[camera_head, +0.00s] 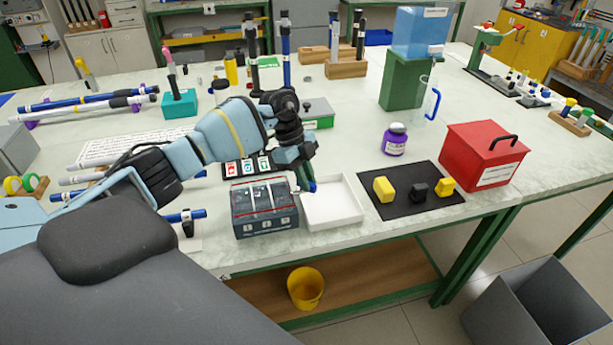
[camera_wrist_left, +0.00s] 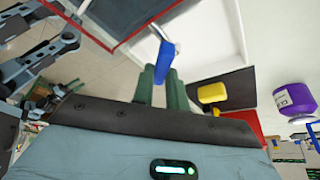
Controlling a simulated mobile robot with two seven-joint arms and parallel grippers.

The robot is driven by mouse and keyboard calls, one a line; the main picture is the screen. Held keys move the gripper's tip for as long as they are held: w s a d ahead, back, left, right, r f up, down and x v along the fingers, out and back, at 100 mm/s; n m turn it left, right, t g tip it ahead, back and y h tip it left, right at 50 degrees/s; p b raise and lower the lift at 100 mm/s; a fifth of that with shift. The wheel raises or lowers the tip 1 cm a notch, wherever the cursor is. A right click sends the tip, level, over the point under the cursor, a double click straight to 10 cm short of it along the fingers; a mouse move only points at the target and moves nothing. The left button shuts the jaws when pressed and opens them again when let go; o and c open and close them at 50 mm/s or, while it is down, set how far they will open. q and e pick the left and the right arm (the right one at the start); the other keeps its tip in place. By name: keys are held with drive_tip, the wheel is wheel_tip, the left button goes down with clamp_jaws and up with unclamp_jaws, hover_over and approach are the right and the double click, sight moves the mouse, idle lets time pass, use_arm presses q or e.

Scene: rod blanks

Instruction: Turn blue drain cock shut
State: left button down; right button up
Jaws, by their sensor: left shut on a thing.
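A dark grey box (camera_head: 264,222) with a red-edged top and numbered front stands near the bench's front edge. The blue drain cock (camera_head: 312,186) is at its right side, by the white tray. In the left wrist view, the blue cock handle (camera_wrist_left: 165,56) stands beside the box's red edge (camera_wrist_left: 140,38). My left gripper (camera_head: 303,183) is at the cock from above. Its green fingers (camera_wrist_left: 157,84) are shut on the blue handle. The cock's body is mostly hidden, and I cannot tell its turn angle. My right gripper is not in view.
An empty white tray (camera_head: 331,213) sits right of the box. A black mat (camera_head: 408,207) bears yellow and black blocks. A red case (camera_head: 479,158) and a purple jar (camera_head: 394,141) stand behind. A yellow bucket (camera_head: 306,288) is on the lower shelf.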

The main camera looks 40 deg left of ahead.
use_arm(q)
drive_tip(key=m, duration=0.1)
drive_tip(key=m+g, duration=0.1)
drive_tip(key=m, duration=0.1)
drive_tip(key=m+g+b, duration=0.1)
drive_tip(key=m, duration=0.1)
drive_tip(key=shift+s, duration=0.25)
drive_tip(key=shift+s+a+m+g+y, duration=0.15)
drive_tip(key=shift+m+g+y, duration=0.3)
drive_tip(key=shift+m, duration=0.95)
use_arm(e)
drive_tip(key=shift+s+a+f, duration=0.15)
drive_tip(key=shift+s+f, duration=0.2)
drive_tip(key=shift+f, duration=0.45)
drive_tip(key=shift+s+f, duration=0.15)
use_arm(q)
drive_tip(key=c, duration=1.4)
unclamp_jaws()
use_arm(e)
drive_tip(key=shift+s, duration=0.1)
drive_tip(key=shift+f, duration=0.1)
use_arm(q)
drive_tip(key=shift+b, duration=0.3)
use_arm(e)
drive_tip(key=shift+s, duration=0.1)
